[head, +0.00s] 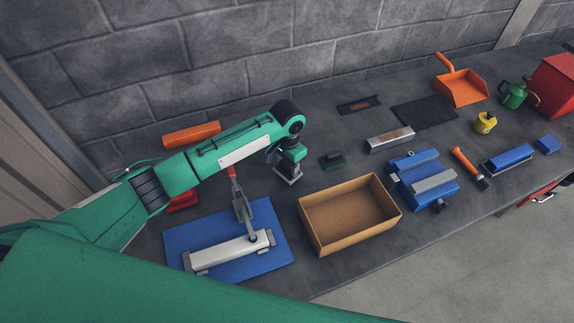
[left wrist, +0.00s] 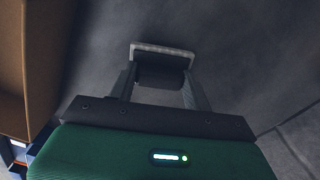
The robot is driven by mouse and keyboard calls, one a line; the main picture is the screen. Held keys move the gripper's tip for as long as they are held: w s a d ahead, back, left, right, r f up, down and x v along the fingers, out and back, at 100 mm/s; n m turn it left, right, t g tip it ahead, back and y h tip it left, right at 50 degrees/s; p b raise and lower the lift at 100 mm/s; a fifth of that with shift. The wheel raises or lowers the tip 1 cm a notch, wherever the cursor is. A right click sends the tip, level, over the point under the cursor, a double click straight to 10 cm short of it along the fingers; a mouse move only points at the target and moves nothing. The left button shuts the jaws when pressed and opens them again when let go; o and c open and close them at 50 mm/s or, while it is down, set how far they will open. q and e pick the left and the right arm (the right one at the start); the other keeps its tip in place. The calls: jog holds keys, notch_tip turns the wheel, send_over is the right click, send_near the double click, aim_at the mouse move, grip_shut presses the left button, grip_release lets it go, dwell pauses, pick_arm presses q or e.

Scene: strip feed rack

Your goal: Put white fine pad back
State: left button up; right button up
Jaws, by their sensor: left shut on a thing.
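My left gripper (head: 287,168) reaches down over the table behind the cardboard box. It is shut on a small pad with a dark block on top and a pale edge, which looks like the white fine pad (head: 290,178). In the left wrist view the pad (left wrist: 162,50) shows between and just beyond the fingertips (left wrist: 158,85). I cannot tell whether it touches the table. A similar dark pad with a green base (head: 333,161) lies to the right. My right gripper is not in view.
An open, empty cardboard box (head: 350,215) stands in front. A blue mat (head: 268,215) with a clamped grey bar is front left. A blue fixture (head: 422,178), a metal channel (head: 390,139) and a black mat (head: 425,112) lie right. Bare table surrounds the green-based pad.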

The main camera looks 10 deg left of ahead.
aim_at(287, 165)
pick_arm(q)
jog(key=shift+f, duration=1)
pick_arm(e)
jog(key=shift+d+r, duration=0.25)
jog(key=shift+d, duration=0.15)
pick_arm(q)
jog(key=shift+f, duration=0.1)
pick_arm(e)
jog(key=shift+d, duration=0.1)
pick_arm(q)
jog(key=o, duration=0.9)
jog(key=shift+o, duration=0.2)
notch_tip(287, 165, up, 12)
jog(key=shift+f+b, duration=0.2)
jog(key=shift+b, duration=0.95)
jog(key=shift+r, duration=0.35)
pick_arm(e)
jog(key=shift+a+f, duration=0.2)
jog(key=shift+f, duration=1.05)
